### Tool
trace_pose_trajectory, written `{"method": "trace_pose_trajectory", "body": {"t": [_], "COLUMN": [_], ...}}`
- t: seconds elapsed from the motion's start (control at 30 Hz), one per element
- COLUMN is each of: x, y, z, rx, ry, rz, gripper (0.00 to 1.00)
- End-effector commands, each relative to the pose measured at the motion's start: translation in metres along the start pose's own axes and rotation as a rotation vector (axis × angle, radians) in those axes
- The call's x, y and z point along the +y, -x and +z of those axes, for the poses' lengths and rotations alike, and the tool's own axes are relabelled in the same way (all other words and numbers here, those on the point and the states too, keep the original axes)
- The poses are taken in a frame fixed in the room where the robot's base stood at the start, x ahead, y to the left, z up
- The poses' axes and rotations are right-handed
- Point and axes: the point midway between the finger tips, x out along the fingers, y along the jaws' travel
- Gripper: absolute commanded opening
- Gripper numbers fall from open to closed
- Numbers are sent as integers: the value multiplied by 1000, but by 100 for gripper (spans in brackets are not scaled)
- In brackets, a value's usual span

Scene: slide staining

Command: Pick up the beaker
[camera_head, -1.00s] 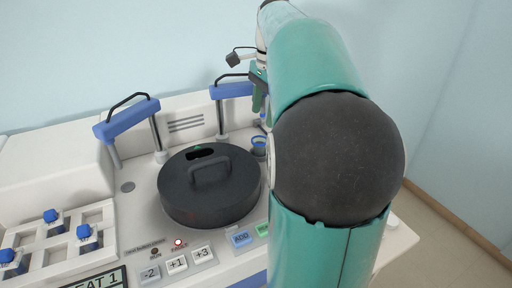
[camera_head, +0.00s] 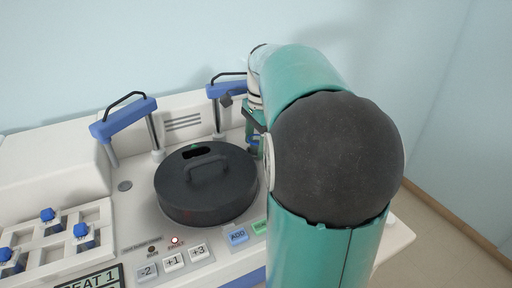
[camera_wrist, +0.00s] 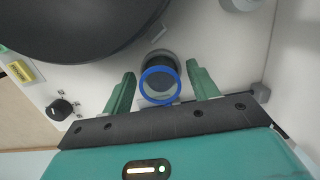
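The beaker (camera_wrist: 160,84) shows in the wrist view as a small dark-looking vessel with a bright blue ring, seen from above. It stands on the white machine top. My gripper (camera_wrist: 160,70) is open, with one green finger on each side of the beaker and a visible gap to each. I cannot tell how far above the surface the fingertips are. In the head view my gripper (camera_head: 253,128) is partly hidden behind my arm, right of the black drum, and the beaker cannot be made out there.
The round black lidded drum (camera_head: 207,186) stands close left of the gripper. Two blue-topped posts (camera_head: 124,118) rise at the back. Buttons (camera_head: 174,262) line the front edge.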

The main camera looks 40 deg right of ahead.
Motion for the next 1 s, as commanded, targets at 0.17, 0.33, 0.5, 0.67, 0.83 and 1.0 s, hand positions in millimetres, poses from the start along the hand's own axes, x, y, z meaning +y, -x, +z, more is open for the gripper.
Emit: {"method": "trace_pose_trajectory", "body": {"t": [0.17, 0.33, 0.5, 0.67, 0.83, 1.0], "x": [0, 0, 0, 0, -1, 15], "y": [0, 1, 1, 8, 28, 56], "z": [0, 0, 0, 1, 4, -6], "rx": [0, 0, 0, 1, 1, 2], "ry": [0, 0, 0, 1, 1, -2], "rz": [0, 0, -1, -2, -4, -4], "gripper": [24, 12, 12, 12, 12, 12]}}
